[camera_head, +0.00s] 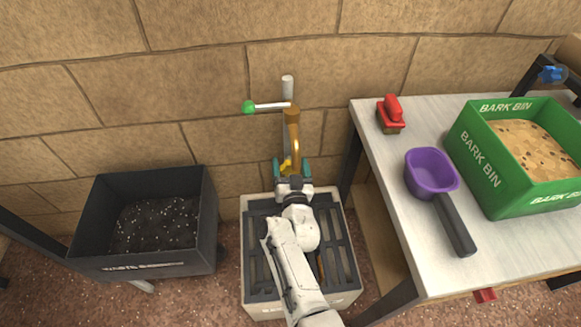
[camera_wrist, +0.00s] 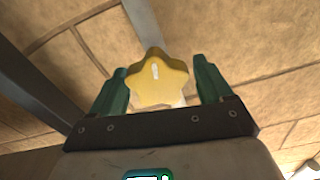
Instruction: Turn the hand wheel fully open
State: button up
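The hand wheel is a yellow star-shaped knob (camera_wrist: 160,82) with a short white mark near its top, seen face-on in the wrist view. In the head view the knob (camera_head: 286,165) shows small and partly hidden behind my gripper, below a brass-coloured spout. My gripper (camera_head: 292,167) has its two teal fingers apart, one on each side of the knob. In the wrist view my gripper (camera_wrist: 162,86) has the knob between its fingers, with a narrow gap seeming to show on each side. The knob's rear is hidden.
A lever with a green ball (camera_head: 249,107) sticks out left above the spout. A slatted grey basin (camera_head: 251,205) lies below my arm. A black waste bin (camera_head: 150,262) stands left. The table (camera_head: 390,220) at right holds a purple scoop (camera_head: 430,172), red-handled brush (camera_head: 392,112) and green bark bin (camera_head: 485,170).

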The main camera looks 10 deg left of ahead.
jog(key=shift+o, duration=0.6)
jog(key=shift+f, duration=0.15)
jog(key=shift+s, duration=0.1)
jog(key=p+v, duration=0.7)
jog(key=v, duration=0.3)
jog(key=shift+s+d, duration=0.15)
jog(key=shift+s, duration=0.2)
